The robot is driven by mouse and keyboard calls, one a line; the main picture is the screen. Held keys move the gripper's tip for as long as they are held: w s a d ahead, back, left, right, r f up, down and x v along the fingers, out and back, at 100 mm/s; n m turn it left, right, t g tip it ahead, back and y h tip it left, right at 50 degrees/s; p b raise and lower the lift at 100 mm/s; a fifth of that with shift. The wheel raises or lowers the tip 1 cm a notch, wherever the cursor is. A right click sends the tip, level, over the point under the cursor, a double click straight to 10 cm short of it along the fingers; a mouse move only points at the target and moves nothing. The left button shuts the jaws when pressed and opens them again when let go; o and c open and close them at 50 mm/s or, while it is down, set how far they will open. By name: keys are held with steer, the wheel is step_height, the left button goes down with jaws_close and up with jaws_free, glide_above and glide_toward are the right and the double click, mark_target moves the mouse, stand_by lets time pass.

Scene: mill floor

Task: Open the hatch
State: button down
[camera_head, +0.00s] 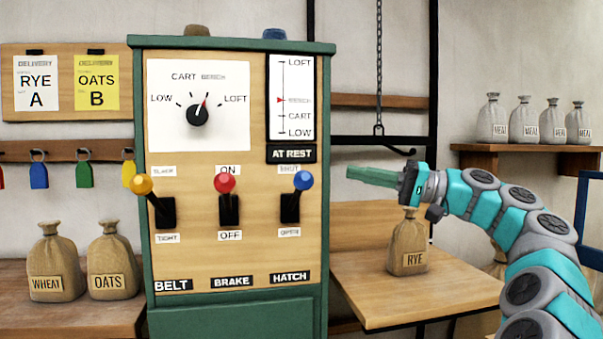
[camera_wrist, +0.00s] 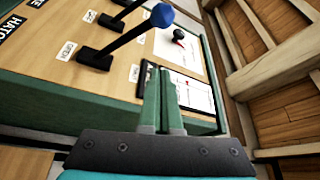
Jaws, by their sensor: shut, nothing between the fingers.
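The hatch lever, with a blue knob (camera_head: 303,180), is at the right of the control cabinet's front, above the HATCH label (camera_head: 290,278). It points up, toward the label that seems to read SHUT; the lower label seems to read OPEN. The blue knob also shows at the top of the wrist view (camera_wrist: 161,15). My gripper (camera_head: 352,173) is shut and empty, to the right of the blue knob and apart from it. Its closed fingers (camera_wrist: 163,75) show in the wrist view.
The belt lever with a yellow knob (camera_head: 142,184) and the brake lever with a red knob (camera_head: 224,183) stand left of the hatch lever, both up. The gauge indicator reads AT REST (camera_head: 291,153). A RYE sack (camera_head: 408,245) stands on the table (camera_head: 400,298) below my arm.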

steer(key=shift+d+r, duration=0.15)
stand_by(0.3)
steer(key=r, duration=0.2)
glide_above(296, 195)
steer(key=w+d, duration=0.1)
steer(key=d, duration=0.3)
steer(key=shift+s+f+b, duration=0.5)
steer(key=shift+s+b, duration=0.05)
steer(key=shift+s, duration=0.2)
steer(key=shift+s+f+b, duration=0.45)
steer(key=shift+s+b, duration=0.05)
steer(key=shift+s, duration=0.25)
steer(key=shift+f, duration=0.1)
